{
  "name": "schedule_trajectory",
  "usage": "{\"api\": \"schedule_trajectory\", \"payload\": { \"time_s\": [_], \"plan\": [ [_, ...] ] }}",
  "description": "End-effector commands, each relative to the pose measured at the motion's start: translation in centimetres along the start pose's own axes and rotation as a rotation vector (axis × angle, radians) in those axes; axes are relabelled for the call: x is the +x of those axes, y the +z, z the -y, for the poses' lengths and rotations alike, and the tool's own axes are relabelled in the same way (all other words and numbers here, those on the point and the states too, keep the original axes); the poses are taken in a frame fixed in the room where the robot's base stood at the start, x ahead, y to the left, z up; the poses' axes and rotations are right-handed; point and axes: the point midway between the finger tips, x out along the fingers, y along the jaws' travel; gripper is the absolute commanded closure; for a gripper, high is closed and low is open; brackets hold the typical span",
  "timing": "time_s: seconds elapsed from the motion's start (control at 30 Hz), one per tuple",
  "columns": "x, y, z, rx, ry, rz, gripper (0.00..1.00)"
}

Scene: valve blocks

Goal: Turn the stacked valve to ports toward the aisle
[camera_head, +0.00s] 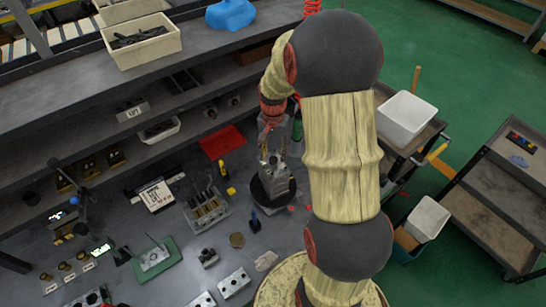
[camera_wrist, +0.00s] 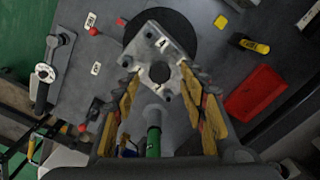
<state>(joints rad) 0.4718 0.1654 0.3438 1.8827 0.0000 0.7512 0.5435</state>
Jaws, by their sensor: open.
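How the valve is stacked is hidden.
A red tray (camera_head: 222,141) and a yellow block (camera_wrist: 220,22) lie near the disc. A yellow-and-black bottle (camera_wrist: 252,45) is to the right in the wrist view. A green cylinder (camera_wrist: 153,142) shows between my fingers. Fixtures (camera_head: 206,208) crowd the bench to the left.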

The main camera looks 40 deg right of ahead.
Motion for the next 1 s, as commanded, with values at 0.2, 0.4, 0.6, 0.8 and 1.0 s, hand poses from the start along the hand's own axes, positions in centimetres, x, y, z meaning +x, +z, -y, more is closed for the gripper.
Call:
{"api": "schedule_trajectory", "payload": {
  "time_s": [0.2, 0.4, 0.6, 0.8, 1.0],
  "plan": [
    [2.0, 0.0, 0.0, 0.0, 0.0, -0.001, 0.57],
    [2.3, 0.0, 0.0, -0.001, -0.001, -0.001, 0.57],
    [2.3, 0.0, 0.0, -0.001, -0.001, -0.001, 0.62],
    [2.3, 0.0, 0.0, -0.001, -0.001, -0.001, 0.73],
    [2.3, 0.0, 0.0, -0.001, -0.001, -0.001, 0.85]
  ]
}}
